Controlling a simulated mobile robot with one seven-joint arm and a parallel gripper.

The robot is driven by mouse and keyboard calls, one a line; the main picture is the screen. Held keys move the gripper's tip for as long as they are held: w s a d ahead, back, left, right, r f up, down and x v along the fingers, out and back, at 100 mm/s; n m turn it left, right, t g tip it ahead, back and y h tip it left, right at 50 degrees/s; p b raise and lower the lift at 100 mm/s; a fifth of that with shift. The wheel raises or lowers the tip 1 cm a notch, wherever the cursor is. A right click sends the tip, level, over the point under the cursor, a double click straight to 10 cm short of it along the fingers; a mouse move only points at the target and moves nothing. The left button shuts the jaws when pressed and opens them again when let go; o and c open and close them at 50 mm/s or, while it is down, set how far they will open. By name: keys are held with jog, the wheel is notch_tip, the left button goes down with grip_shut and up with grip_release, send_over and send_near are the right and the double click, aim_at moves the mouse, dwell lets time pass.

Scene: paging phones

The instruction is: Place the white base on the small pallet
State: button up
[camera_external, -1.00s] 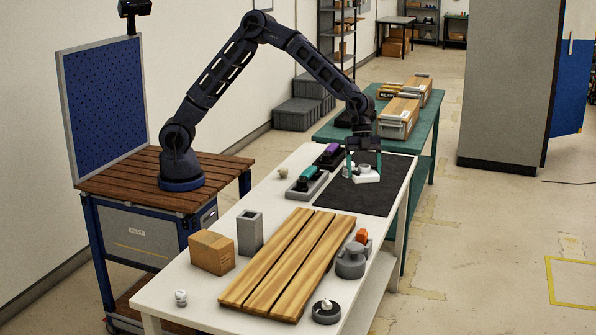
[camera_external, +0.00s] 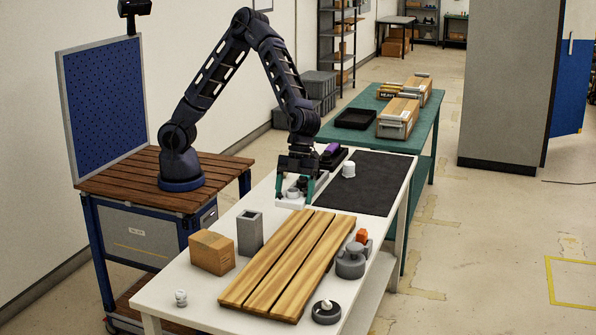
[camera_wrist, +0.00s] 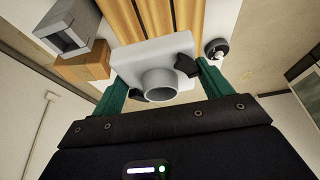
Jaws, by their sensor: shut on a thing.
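My gripper (camera_external: 296,193) is shut on the white base (camera_external: 291,203), a flat white block with a round hollow collar on top. In the wrist view the white base (camera_wrist: 150,55) sits between the two green fingers (camera_wrist: 160,90), with a dark piece at its right side. The small pallet (camera_external: 290,262), made of light wooden slats, lies on the white table, nearer the camera than the gripper. The base is held just beyond the pallet's far end. In the wrist view the pallet slats (camera_wrist: 150,18) show beyond the base.
A cardboard box (camera_external: 211,252) and a grey hollow block (camera_external: 250,232) stand left of the pallet. A grey round part (camera_external: 351,262) and a dark ring (camera_external: 326,311) stand right of it. A white cup-like piece (camera_external: 348,170) stands on the black mat (camera_external: 370,192). The pallet top is clear.

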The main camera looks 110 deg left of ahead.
aim_at(293, 257)
notch_tip(293, 257, down, 18)
jog(key=shift+r, duration=0.1)
dwell(0.5)
jog(key=o, duration=1.3)
jog(key=shift+f, duration=0.2)
jog(key=v, duration=1.2)
jog(key=s+a+r+n+t+y, duration=0.2)
jog(key=s+a+r+n+y, duration=0.3)
jog(key=s+a+r, duration=0.65)
jog(key=s+a+r+n+t, duration=0.1)
jog(key=s+a+r+n, duration=0.3)
jog(key=s, duration=0.5)
jog(key=s+a+r+n, duration=0.4)
jog(key=s+a, duration=0.4)
jog(key=s, duration=0.1)
jog(key=s+a+r+n+t, duration=0.1)
jog(key=s+a+r+n, duration=0.4)
jog(key=s, duration=0.5)
jog(key=shift+a+t+h, duration=0.3)
jog(key=shift+a, duration=0.5)
